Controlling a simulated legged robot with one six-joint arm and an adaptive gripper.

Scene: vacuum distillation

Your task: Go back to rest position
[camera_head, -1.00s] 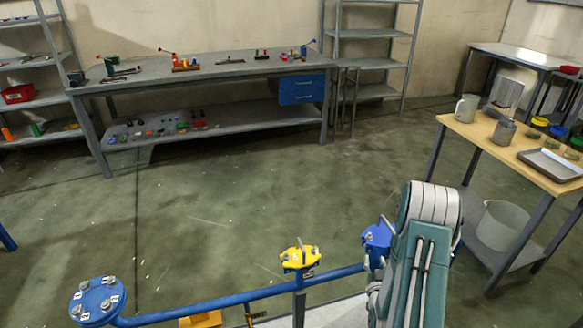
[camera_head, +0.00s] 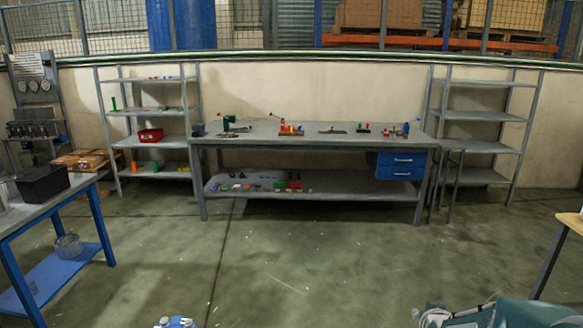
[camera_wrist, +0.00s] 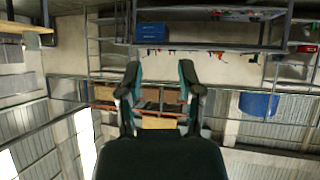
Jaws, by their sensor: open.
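My gripper (camera_wrist: 159,80) shows in the wrist view with its two dark and teal fingers spread apart. Nothing is between the fingers. The wrist view is upside down and looks across the room at the shelves, wall and ceiling. In the head view only a teal and white part of my arm shows at the bottom right edge. My gripper itself is not visible in the head view.
A grey workbench (camera_head: 350,143) with blue drawers (camera_head: 401,165) stands against the far wall, between two grey shelving units. A blue-legged table (camera_head: 32,212) is at the left. A wooden table corner (camera_head: 571,222) is at the right. The middle floor is clear.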

